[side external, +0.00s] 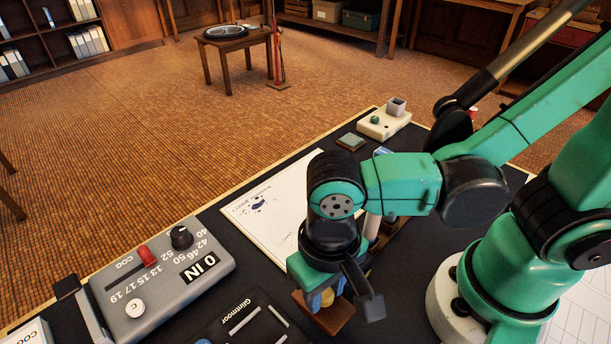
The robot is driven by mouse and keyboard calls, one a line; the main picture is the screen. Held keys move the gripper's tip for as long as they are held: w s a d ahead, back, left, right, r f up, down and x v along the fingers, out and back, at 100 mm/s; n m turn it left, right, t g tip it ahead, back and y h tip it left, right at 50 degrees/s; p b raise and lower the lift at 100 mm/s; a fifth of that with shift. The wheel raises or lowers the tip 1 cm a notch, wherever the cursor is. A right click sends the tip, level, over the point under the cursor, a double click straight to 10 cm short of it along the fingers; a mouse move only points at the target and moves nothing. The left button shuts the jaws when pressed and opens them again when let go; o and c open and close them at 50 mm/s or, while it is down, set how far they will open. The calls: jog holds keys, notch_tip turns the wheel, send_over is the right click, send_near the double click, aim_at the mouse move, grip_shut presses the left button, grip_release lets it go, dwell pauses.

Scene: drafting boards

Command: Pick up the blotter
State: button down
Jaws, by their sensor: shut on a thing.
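The blotter (336,318) is a brown wooden block with a yellow, brass-like knob on top, at the lower middle of the side external view. My gripper (328,296) is directly above it, pointing down, and is shut on the blotter at its knob. My gripper's body and the dark link beside it hide part of the blotter. I cannot tell whether the blotter's underside touches the dark board.
A white sheet (268,212) with blue ink spots lies behind my gripper. A grey control box (165,280) with a red slider and black dial is at left. A black Glintmoor panel (240,322) is near the front. A pale box (384,124) stands at the far corner.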

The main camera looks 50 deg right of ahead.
notch_tip(320, 180, up, 18)
jog(key=shift+f, duration=0.25)
dwell(0.3)
jog(key=c, duration=1.3)
grip_release()
grip_shut()
jog(key=w+f+m, duration=0.5)
jog(key=w, duration=0.8)
jog(key=shift+w+d+f+m, duration=0.65)
jog(key=shift+w+d+f, duration=0.65)
jog(key=shift+f, duration=0.95)
jog(key=shift+w+d+f+m, duration=0.8)
jog(key=shift+w+f, duration=0.85)
jog(key=shift+f, duration=0.55)
jog(key=shift+w+d+f+m, duration=0.55)
jog(key=shift+w+d+f, duration=0.75)
jog(key=shift+f, duration=0.95)
